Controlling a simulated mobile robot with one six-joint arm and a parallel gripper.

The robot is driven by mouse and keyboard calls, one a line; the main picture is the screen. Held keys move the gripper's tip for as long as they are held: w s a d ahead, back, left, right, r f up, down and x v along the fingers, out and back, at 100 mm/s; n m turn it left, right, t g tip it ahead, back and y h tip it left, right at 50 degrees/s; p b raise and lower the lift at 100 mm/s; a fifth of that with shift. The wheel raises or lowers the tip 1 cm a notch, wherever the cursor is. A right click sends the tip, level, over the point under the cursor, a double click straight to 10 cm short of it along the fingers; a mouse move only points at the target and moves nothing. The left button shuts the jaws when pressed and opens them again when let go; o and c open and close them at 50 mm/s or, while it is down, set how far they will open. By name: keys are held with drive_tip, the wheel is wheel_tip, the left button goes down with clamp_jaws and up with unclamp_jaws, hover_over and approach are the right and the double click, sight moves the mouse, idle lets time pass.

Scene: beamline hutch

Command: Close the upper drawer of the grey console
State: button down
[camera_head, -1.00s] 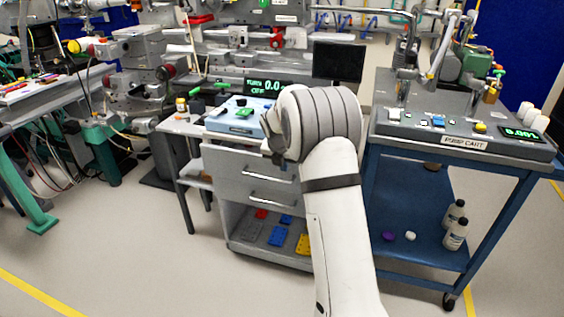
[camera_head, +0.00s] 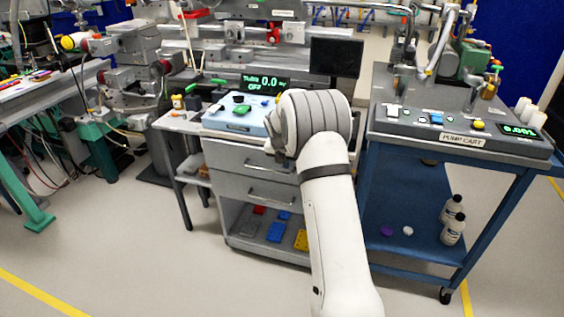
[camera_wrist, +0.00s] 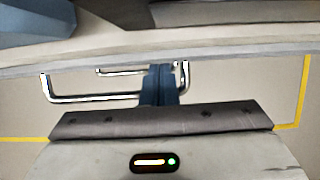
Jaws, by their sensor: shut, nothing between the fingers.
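The grey console (camera_head: 228,188) stands at centre, with two drawer fronts above an open shelf. The upper drawer (camera_head: 225,158) has a bright bar handle (camera_head: 262,167). Its front looks close to the console body, but I cannot tell whether a gap remains. In the wrist view, a bar handle (camera_wrist: 95,99) runs below a pale front edge, with a second bar behind it. My gripper (camera_wrist: 160,82) is shut and empty, its dark blue fingers overlapping the right part of the handle. Contact is unclear. In the head view my arm hides the fingers and the drawer's right part.
A light blue instrument box (camera_head: 235,122) sits on the console top. A small side table (camera_head: 178,124) stands left. The floor in front (camera_head: 170,265) is clear.

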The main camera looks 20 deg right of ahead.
drive_tip(key=shift+w+d+r, duration=0.1)
drive_tip(key=shift+w+d, duration=0.35)
drive_tip(key=shift+w, duration=0.1)
drive_tip(key=shift+r, duration=0.15)
drive_tip(key=s+a+r+m+p, duration=0.3)
drive_tip(key=s+r+m+p, duration=0.15)
drive_tip(key=s+r, duration=0.3)
drive_tip(key=s+a+r+m+y+p, duration=0.1)
drive_tip(key=s+a+r+m+p, duration=0.15)
drive_tip(key=s+r+m, duration=0.4)
drive_tip(key=s+a+r+m+p, duration=0.25)
drive_tip(key=s+r+p, duration=0.25)
drive_tip(key=s+r, duration=0.45)
drive_tip(key=s+a+r+m+p, duration=0.1)
drive_tip(key=s+a+r+m, duration=0.1)
drive_tip(key=s+m, duration=0.6)
drive_tip(key=s+a+r+m+g+y+p, duration=0.1)
drive_tip(key=s+r+m, duration=0.3)
drive_tip(key=s, duration=1)
drive_tip(key=a+m+p, duration=0.1)
drive_tip(key=m, duration=0.2)
drive_tip(key=shift+m, duration=0.35)
